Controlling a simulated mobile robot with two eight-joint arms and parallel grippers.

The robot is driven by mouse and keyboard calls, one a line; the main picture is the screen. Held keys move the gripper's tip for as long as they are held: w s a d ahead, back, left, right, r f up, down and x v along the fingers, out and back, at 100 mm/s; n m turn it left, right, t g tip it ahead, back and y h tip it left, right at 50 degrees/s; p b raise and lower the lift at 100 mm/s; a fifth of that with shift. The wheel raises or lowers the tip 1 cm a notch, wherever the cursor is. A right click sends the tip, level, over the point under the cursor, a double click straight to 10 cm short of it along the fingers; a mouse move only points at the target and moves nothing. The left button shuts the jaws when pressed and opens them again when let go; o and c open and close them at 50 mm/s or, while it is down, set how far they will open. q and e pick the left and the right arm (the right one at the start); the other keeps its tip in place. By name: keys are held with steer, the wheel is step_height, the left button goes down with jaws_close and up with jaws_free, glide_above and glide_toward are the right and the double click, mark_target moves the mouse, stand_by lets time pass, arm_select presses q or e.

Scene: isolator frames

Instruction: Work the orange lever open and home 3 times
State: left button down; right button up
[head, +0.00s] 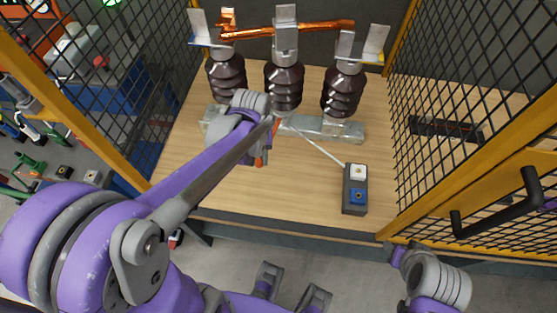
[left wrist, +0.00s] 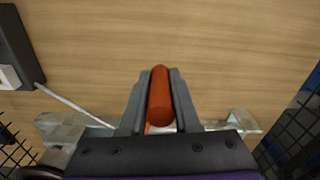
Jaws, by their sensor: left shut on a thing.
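The orange lever (left wrist: 160,97) stands between the two fingers of my left gripper (left wrist: 160,78) in the left wrist view, which are closed on it. In the head view my left gripper (head: 265,138) is at the front of the isolator's metal base (head: 345,130); only small orange parts of the lever (head: 260,159) show beside it, the rest hidden by my arm. Three dark brown insulators (head: 284,88) stand on the base. A copper bar (head: 310,26) runs across their tops; whether its ends sit in the contacts is unclear. My right gripper cannot be made out.
A small box (head: 354,202) with a white and a blue button stands right of the lever, with a thin pale cable or rod to the base. Yellow-framed mesh panels (head: 125,95) flank the wooden table (head: 235,195). A black handle (head: 497,212) is on the right panel.

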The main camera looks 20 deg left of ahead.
arm_select(q)
steer(key=a+m, duration=0.2)
steer(key=a, duration=0.5)
steer(key=shift+w+a+m, duration=0.3)
steer(key=shift+r, duration=0.1)
steer(key=c, duration=1.1)
jaws_free()
steer(key=o, duration=0.4)
steer(key=shift+a, duration=0.15)
steer(key=shift+o, duration=0.2)
step_height(320, 180, up, 11)
steer(key=shift+p, duration=0.35)
